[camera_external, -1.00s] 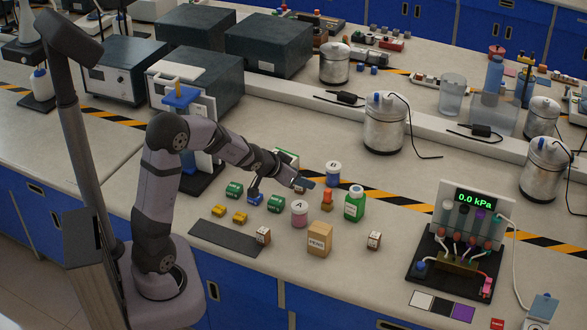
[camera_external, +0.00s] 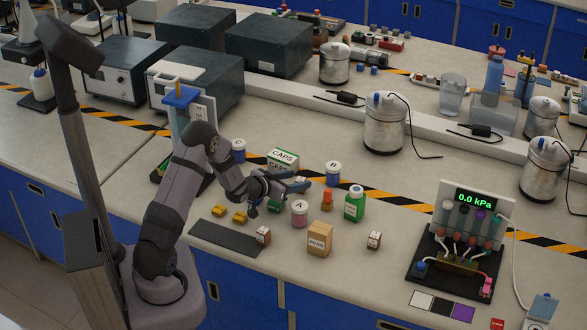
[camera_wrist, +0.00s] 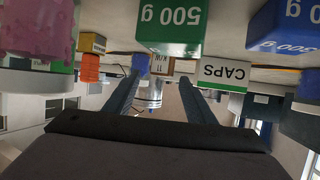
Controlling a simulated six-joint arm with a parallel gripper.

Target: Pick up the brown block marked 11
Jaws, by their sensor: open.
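A small brown block (camera_wrist: 160,61) with a white label that appears to read 11 shows upside down in the wrist view, straight ahead between my fingers and beyond their tips. In the external view a small block (camera_external: 300,180), likely the same one, sits in front of the CAPS box and is partly hidden by my gripper. My gripper (camera_wrist: 158,78) is open and empty, its two dark fingers apart. In the external view my gripper (camera_external: 292,186) is low over the bench, beside the CAPS box.
The CAPS box (camera_external: 283,158) stands behind my gripper. Other small brown blocks (camera_external: 263,235) (camera_external: 374,240) stand nearer the front edge. A 500 g green block (camera_wrist: 172,25) hangs into the wrist view.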

